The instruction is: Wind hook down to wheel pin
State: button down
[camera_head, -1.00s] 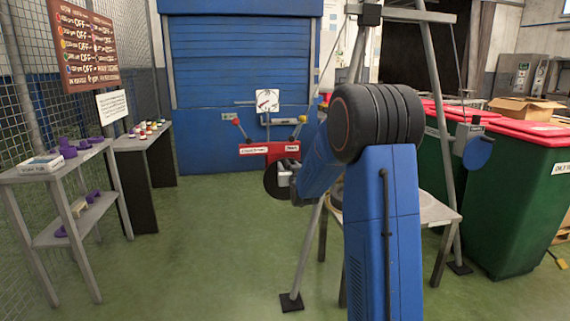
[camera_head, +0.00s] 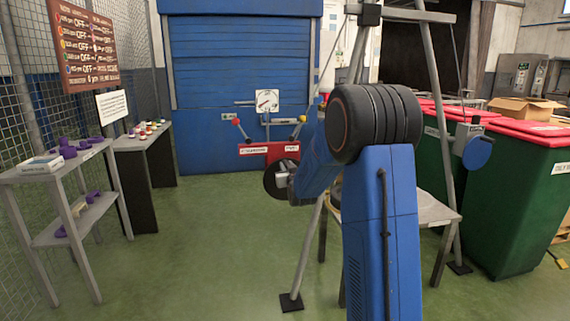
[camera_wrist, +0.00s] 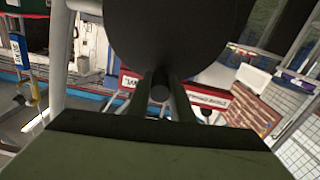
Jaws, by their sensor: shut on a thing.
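My gripper (camera_head: 283,180) is at the dark round crank disc (camera_head: 271,187) below the red panel (camera_head: 262,152), partly hidden by my blue arm. In the wrist view the disc (camera_wrist: 175,35) fills the upper middle. There my gripper (camera_wrist: 161,98) is shut on a small dark round crank handle (camera_wrist: 159,92) between its two fingers. A grey frame with slanted legs (camera_head: 306,255) and a top beam (camera_head: 425,15) stands behind my arm. I cannot make out the hook or the wheel pin; my arm covers the middle of the frame.
A grey table (camera_head: 436,213) stands under the frame, partly behind my arm. Green bins with red lids (camera_head: 520,195) are at the right. A blue disc on a grey box (camera_head: 478,152) is on the right leg. Shelves (camera_head: 92,205) stand left. The green floor at left centre is clear.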

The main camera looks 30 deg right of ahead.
jog(key=shift+w+a+f+n, duration=0.1)
jog(key=shift+w+a+n, duration=0.05)
jog(key=shift+a+n, duration=0.45)
jog(key=shift+w+a+f+n, duration=0.2)
jog(key=shift+a+n, duration=0.25)
jog(key=shift+n, duration=0.15)
jog(key=shift+w+a+f+n, duration=0.15)
jog(key=shift+a+n, duration=0.25)
jog(key=shift+n, duration=0.2)
jog(key=shift+s+a, duration=0.1)
jog(key=shift+w+a+f+n, duration=0.1)
jog(key=shift+a+f+n, duration=0.2)
jog(key=shift+n, duration=0.3)
jog(key=shift+w+a+f+n, duration=0.1)
jog(key=shift+a+f+n, duration=0.1)
jog(key=shift+a+n, duration=0.3)
jog(key=shift+n, duration=0.3)
jog(key=shift+w+a+f+n, duration=0.15)
jog(key=shift+a+f+n, duration=0.4)
jog(key=shift+n, duration=0.45)
jog(key=shift+f, duration=0.15)
jog(key=shift+w+a+f+n, duration=0.1)
jog(key=shift+a+f+n, duration=0.2)
jog(key=shift+n, duration=0.3)
jog(key=shift+w+a+f+n, duration=0.15)
jog(key=shift+f+n, duration=0.2)
jog(key=shift+n, duration=0.25)
